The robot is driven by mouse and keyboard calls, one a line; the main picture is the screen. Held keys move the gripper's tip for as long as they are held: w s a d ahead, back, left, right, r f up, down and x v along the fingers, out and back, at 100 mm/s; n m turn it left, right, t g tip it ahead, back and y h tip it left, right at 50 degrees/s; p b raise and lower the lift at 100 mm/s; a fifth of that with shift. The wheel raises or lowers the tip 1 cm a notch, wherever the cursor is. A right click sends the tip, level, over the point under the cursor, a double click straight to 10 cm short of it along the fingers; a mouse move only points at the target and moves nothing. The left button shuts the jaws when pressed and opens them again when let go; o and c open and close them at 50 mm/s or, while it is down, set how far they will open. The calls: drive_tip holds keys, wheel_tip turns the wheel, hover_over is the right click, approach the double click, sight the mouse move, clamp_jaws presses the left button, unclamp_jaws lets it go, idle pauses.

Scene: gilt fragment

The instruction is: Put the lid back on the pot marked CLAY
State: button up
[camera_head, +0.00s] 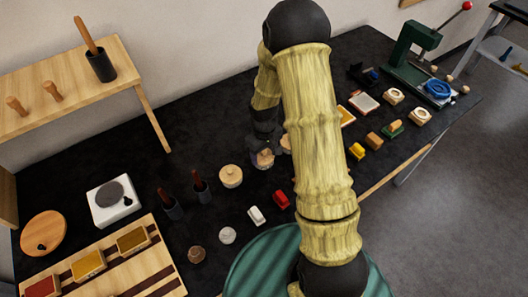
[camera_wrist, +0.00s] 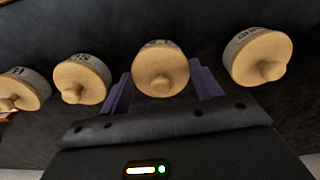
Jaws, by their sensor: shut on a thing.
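My gripper (camera_wrist: 163,90) has its purple fingers on either side of a round wooden lid (camera_wrist: 160,72) with a knob, and is shut on it. A pale pot rim with dark lettering (camera_wrist: 160,43) shows just behind this lid; the letters are mostly hidden, so I cannot read the mark or tell whether the lid is seated. In the head view, my gripper (camera_head: 264,147) is low over the black table, at a wooden-topped pot (camera_head: 263,160). Other lidded, lettered pots stand to the left (camera_wrist: 82,80) and right (camera_wrist: 258,58) in the wrist view.
A lidded pot (camera_head: 231,176) stands close left of my gripper. My arm hides part of the table.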

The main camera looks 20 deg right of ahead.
idle(0.4)
drive_tip(key=o, duration=1.3)
drive_tip(key=shift+r, duration=0.1)
drive_tip(key=shift+r+p, duration=2.75)
drive_tip(key=shift+r, duration=0.7)
drive_tip(key=shift+c, duration=0.5)
clamp_jaws()
drive_tip(key=shift+f+b, duration=1.45)
drive_tip(key=shift+f, duration=0.6)
